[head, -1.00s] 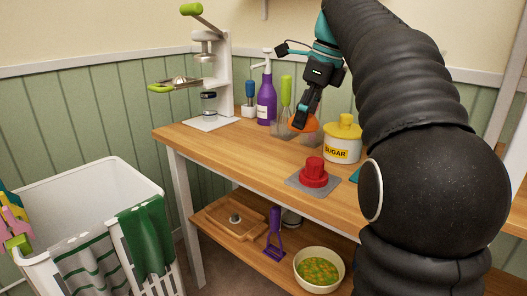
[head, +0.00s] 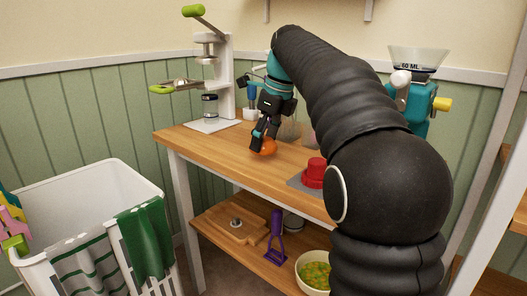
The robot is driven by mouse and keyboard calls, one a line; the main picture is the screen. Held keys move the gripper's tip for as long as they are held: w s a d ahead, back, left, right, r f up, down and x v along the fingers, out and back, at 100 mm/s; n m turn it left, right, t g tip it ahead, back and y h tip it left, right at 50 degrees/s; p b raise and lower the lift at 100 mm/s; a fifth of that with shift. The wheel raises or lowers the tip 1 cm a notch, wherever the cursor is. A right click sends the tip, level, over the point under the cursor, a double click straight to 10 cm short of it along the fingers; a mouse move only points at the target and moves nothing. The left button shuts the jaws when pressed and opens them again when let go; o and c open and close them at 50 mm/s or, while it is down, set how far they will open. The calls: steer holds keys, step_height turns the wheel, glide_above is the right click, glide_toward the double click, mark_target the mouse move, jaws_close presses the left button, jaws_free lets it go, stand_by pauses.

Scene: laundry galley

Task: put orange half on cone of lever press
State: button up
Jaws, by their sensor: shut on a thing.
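The orange half (head: 264,147) is held in my gripper (head: 260,138), which is shut on it just above the wooden table top, near the middle of its left part. The lever press (head: 226,75) stands at the table's back left corner, with a green-tipped lever (head: 193,11) raised. Its cone (head: 181,83) sits on an arm with a green handle that sticks out to the left. My gripper is right of the press and lower than the cone, apart from it.
A red button-like object (head: 314,173) stands on a grey plate right of my gripper. A blue-handled tool (head: 250,98) stands behind. A white laundry basket (head: 85,190) is at the lower left. The table's front left (head: 205,147) is clear.

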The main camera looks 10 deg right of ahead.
mark_target(264, 150)
steer(key=shift+f, duration=1.45)
steer(key=shift+f+b, duration=0.1)
steer(key=shift+b, duration=0.2)
steer(key=o, duration=1.2)
steer(key=shift+c, duration=0.2)
steer(key=p+v, duration=0.3)
steer(key=v, duration=0.9)
